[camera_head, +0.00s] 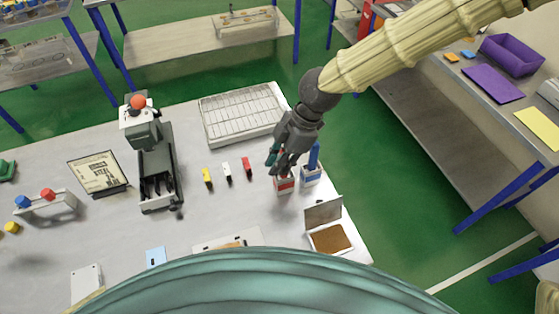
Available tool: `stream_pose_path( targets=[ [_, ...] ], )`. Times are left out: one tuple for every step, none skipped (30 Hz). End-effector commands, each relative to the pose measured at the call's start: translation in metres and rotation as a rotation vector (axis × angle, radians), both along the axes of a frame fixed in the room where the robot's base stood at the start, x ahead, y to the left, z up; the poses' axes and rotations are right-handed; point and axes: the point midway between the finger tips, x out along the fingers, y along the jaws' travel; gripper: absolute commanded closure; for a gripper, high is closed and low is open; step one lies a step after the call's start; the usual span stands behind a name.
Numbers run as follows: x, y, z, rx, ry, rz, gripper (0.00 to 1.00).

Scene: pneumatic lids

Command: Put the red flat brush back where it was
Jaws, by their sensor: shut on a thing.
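My gripper (283,165) is shut, pointing down just above a white holder with a red band (286,185) near the right side of the table. The red flat brush is mostly hidden by the fingers, and I cannot make out its outline. I cannot tell how far it reaches into the holder. A blue brush (314,156) stands upright in a white holder with a blue band (311,176), just right of my gripper.
Small yellow, white and red blocks (247,168) stand left of the holders. An open box with brown contents (331,238) lies in front of them. A white slotted rack (241,114) is behind.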

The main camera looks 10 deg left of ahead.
Motion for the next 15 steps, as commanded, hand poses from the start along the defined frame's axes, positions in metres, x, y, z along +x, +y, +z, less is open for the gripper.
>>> stream_pose_path(
  targets=[
    [0.0000, 0.0000, -0.0013, 0.000, 0.000, 0.000, 1.00],
    [0.0001, 0.0000, -0.0017, 0.000, 0.000, 0.000, 1.00],
    [0.0001, 0.0000, -0.0023, 0.000, 0.000, 0.000, 1.00],
    [0.0001, 0.0000, -0.0028, 0.000, 0.000, 0.000, 1.00],
    [0.0001, 0.0000, -0.0033, 0.000, 0.000, 0.000, 1.00],
    [0.0002, -0.0001, -0.0038, 0.000, 0.000, 0.000, 1.00],
    [0.0001, 0.0000, -0.0043, 0.000, 0.000, 0.000, 1.00],
    [0.0001, 0.0000, -0.0048, 0.000, 0.000, 0.000, 1.00],
    [0.0001, 0.0000, -0.0053, 0.000, 0.000, 0.000, 1.00],
    [0.0002, 0.0000, -0.0058, 0.000, 0.000, 0.000, 1.00],
    [0.0001, 0.0000, -0.0062, 0.000, 0.000, 0.000, 1.00],
    [0.0001, 0.0000, -0.0069, 0.000, 0.000, 0.000, 1.00],
    [0.0001, 0.0000, -0.0073, 0.000, 0.000, 0.000, 1.00],
    [0.0001, 0.0000, -0.0077, 0.000, 0.000, 0.000, 1.00],
    [0.0001, 0.0001, -0.0083, 0.000, 0.000, 0.000, 1.00]
  ],
)
